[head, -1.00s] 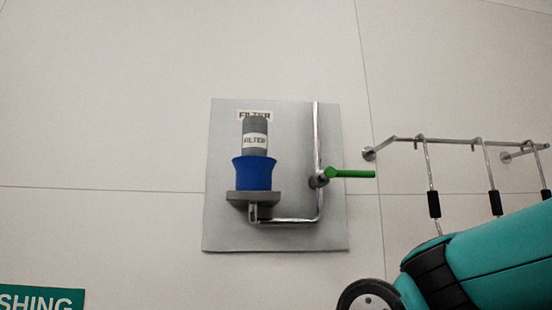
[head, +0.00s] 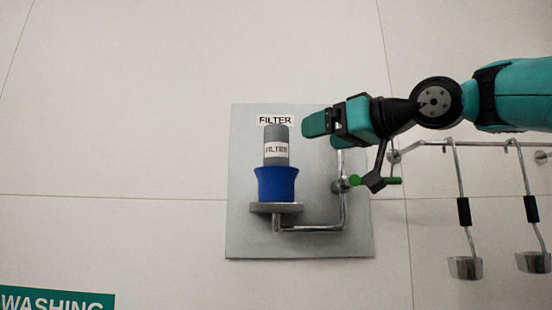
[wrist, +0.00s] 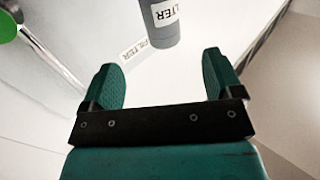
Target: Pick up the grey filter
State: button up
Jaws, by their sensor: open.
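The grey filter (head: 276,138) is an upright cylinder with a white FILTER label. It stands in a blue holder (head: 277,184) on a small bracket in front of a grey wall panel (head: 245,235). My gripper (head: 312,124) is to the right of the filter's upper part in the head view, apart from it. In the wrist view the gripper (wrist: 161,80) has its two green fingers spread with nothing between them. The blue holder is out of the wrist view.
A pipe (head: 315,228) with a green-handled valve (head: 392,181) runs on the panel's right side, below my arm. A wall rail (head: 435,145) with hanging ladles (head: 466,267) is at right. A green WASHING sign (head: 60,301) is at lower left. The wall left of the panel is clear.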

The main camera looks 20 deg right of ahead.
aim_at(286, 144)
jog(key=p+x, duration=0.3)
jog(key=x, duration=0.4)
jog(key=shift+w+a+r, duration=0.1)
jog(key=p+x, duration=0.4)
jog(key=x, duration=0.1)
jog(key=shift+w+a, duration=0.15)
jog(key=shift+w, duration=0.1)
jog(key=c, duration=1.2)
